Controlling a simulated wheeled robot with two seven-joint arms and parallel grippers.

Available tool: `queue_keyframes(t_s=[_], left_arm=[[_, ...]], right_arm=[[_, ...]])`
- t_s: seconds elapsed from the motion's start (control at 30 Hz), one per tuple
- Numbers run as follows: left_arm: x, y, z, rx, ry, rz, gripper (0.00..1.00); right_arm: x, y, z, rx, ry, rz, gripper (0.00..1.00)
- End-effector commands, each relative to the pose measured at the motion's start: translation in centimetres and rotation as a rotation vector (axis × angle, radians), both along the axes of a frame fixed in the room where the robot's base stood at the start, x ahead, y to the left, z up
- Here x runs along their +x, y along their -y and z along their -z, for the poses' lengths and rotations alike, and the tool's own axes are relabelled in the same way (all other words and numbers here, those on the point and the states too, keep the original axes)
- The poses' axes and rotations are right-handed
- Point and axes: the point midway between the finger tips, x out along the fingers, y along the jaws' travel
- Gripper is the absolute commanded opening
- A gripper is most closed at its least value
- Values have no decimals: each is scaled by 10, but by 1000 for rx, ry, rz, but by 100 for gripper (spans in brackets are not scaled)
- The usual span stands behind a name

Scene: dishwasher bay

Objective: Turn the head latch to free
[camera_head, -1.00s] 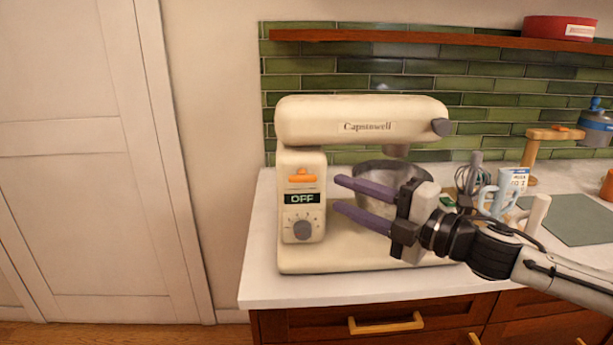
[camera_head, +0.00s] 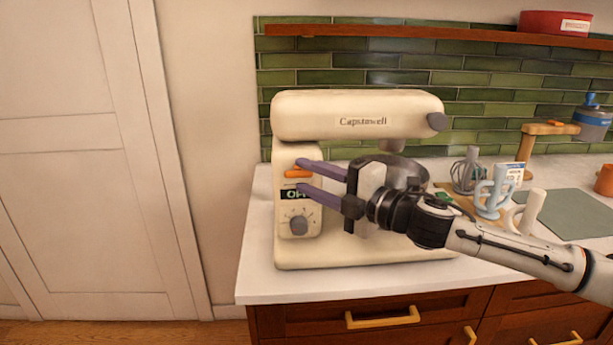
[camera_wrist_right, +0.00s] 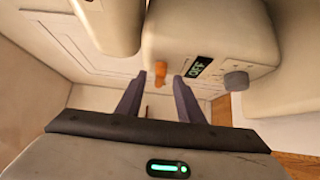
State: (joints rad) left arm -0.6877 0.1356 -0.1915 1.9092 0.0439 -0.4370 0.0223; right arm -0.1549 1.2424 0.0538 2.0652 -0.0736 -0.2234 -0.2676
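A cream stand mixer (camera_head: 345,115) stands on the white counter. Its orange head latch (camera_head: 293,173) is on the front of the column, above the OFF display (camera_head: 294,194) and a grey dial (camera_head: 299,224). I cannot tell whether a finger touches the latch. My left gripper is not in view.
The metal mixing bowl (camera_head: 405,167) is partly hidden behind my right gripper. A wooden shelf (camera_head: 420,33) runs above.

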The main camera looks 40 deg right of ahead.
Motion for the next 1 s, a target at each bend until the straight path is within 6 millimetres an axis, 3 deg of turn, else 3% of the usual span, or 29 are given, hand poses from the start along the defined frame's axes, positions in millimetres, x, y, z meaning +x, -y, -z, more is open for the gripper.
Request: queue_keyframes(t_s=[0.57, 0.8, 1.0], left_arm=[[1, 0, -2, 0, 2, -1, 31], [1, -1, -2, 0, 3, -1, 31], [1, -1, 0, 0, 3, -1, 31]], right_arm=[[10, -3, 0, -2, -1, -1, 34], [10, -3, 0, -2, -1, -1, 0], [10, -3, 1, 5, 4, -1, 0]])
